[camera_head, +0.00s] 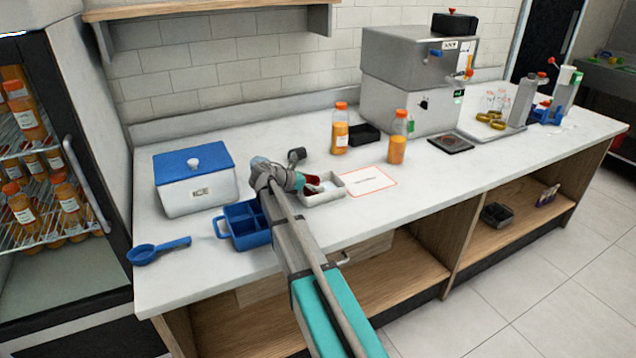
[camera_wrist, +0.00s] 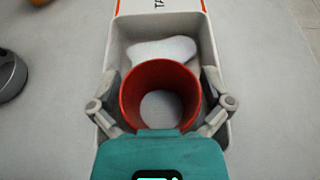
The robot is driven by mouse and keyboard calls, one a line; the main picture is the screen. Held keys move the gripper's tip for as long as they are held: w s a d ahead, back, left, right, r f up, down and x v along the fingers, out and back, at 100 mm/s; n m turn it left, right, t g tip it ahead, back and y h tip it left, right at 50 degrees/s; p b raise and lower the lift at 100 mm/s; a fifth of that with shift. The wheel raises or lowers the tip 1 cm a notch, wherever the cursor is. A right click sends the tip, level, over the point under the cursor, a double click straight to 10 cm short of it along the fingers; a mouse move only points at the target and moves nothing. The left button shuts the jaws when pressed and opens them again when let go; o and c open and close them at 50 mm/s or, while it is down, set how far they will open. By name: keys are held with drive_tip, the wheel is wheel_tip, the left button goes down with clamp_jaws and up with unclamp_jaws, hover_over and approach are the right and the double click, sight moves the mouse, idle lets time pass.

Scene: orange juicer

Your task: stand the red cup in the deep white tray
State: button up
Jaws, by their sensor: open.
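The red cup (camera_wrist: 128,97) is between the fingers of my gripper (camera_wrist: 160,98) in the wrist view. Its open rim faces the camera and it appears upright. The deep white tray (camera_wrist: 122,45) surrounds the cup in that view, so the cup is in or just over its near part. My gripper is open, with one finger on each side of the cup. In the head view my gripper (camera_head: 318,184) is at the tray (camera_head: 339,191), and the cup (camera_head: 311,180) is partly hidden by it. Whether the cup's base touches the tray floor is hidden.
A whitish item (camera_wrist: 165,48) lies in the tray's far part. A blue divided box (camera_head: 241,219) stands left of the tray, and a white cooler with a blue lid (camera_head: 195,180) stands behind it. Two juice bottles, one nearer (camera_head: 397,137), stand behind the tray. A printed mat (camera_head: 368,182) lies right.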

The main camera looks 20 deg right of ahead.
drive_tip(key=shift+r, duration=0.15)
drive_tip(key=shift+a+r+p, duration=0.1)
drive_tip(key=shift+a+p, duration=0.1)
drive_tip(key=shift+p, duration=0.1)
drive_tip(key=p+v, duration=0.4)
drive_tip(key=v, duration=0.5)
drive_tip(key=shift+a+r, duration=0.2)
drive_tip(key=shift+a, duration=0.15)
drive_tip(key=shift+v, duration=0.9)
drive_tip(key=shift+f, duration=0.1)
drive_tip(key=shift+s, duration=0.15)
